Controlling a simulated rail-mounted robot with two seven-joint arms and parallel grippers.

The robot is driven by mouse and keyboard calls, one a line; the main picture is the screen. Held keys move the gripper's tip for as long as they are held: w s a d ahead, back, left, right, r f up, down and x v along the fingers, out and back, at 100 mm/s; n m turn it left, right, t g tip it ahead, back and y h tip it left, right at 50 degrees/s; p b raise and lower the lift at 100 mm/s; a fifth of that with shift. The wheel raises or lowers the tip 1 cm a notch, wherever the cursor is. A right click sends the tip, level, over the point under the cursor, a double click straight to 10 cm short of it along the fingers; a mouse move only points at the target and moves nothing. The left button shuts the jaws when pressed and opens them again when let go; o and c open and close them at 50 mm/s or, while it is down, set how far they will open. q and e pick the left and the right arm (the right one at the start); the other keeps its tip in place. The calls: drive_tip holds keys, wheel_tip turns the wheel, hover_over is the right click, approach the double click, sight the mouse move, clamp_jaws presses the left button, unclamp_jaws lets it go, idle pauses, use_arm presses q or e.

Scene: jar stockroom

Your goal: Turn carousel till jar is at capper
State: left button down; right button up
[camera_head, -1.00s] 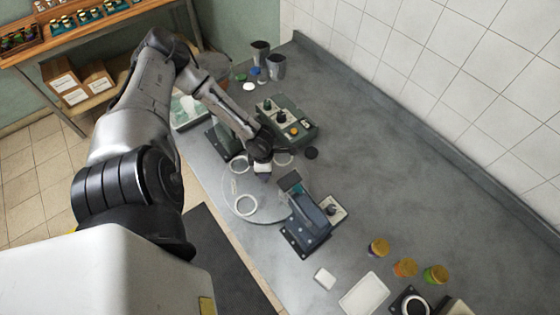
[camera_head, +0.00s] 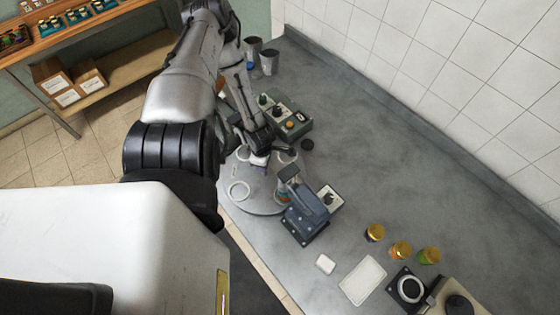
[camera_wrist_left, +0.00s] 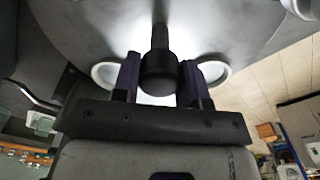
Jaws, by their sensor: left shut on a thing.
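The carousel (camera_head: 262,204) is a grey round plate with several white rings on it. The capper (camera_head: 305,212), a blue-grey press on a dark base, stands at its right edge. A small teal and orange shape, perhaps the jar (camera_head: 283,196), shows beside the capper's head, partly hidden; I cannot tell whether it is aligned. My left gripper (camera_head: 259,162) is over the carousel's middle. In the left wrist view the left gripper (camera_wrist_left: 160,82) is shut on a black knob (camera_wrist_left: 160,72), with a white ring on each side. My right gripper is out of view.
A control box (camera_head: 286,119) with coloured buttons stands behind the carousel, with grey cups (camera_head: 269,62) farther back. Several lidded jars (camera_head: 400,250) and a white tray (camera_head: 363,280) are at the front right.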

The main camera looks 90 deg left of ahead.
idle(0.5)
use_arm(q)
drive_tip(key=c, duration=0.7)
unclamp_jaws()
drive_tip(key=shift+o, duration=0.2)
wheel_tip(320, 180, up, 14)
drive_tip(key=b, duration=0.2)
drive_tip(key=shift+f, duration=0.1)
